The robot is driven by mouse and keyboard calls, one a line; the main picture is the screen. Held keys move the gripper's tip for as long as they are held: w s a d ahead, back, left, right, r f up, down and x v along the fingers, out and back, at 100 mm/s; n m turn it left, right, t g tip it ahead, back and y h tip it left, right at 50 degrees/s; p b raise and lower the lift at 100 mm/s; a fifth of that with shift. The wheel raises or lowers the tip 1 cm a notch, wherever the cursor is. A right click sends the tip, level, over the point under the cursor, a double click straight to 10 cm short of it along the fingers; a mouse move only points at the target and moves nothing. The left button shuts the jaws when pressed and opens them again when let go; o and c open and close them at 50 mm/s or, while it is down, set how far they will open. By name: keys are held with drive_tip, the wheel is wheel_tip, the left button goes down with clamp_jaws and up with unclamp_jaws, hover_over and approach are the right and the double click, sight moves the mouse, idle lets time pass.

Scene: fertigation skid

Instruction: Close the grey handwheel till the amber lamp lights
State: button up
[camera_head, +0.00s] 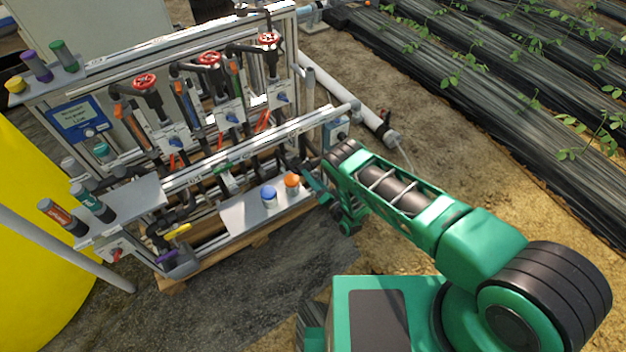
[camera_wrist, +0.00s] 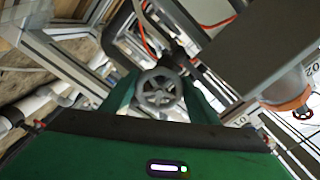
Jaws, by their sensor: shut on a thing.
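The grey handwheel (camera_wrist: 160,93) shows in the wrist view as a small spoked ring on a valve stem. My gripper (camera_wrist: 158,98) has one green finger on each side of it and is shut on its rim. In the head view my gripper (camera_head: 314,180) is at the skid's right front end, and the handwheel there is hidden or too small to make out. I cannot pick out a lit amber lamp in either view.
Red handwheels, one of them (camera_head: 209,59), line the skid's upper pipes. A grey box (camera_wrist: 250,45) is close on the right in the wrist view.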

drive_tip(key=shift+w+d+f, duration=0.1)
drive_tip(key=shift+d, duration=0.2)
drive_tip(key=o, duration=1.1)
drive_tip(key=shift+c, duration=0.2)
drive_tip(key=shift+a, duration=0.15)
drive_tip(key=v, duration=1)
drive_tip(key=shift+s+d, duration=0.3)
idle(0.5)
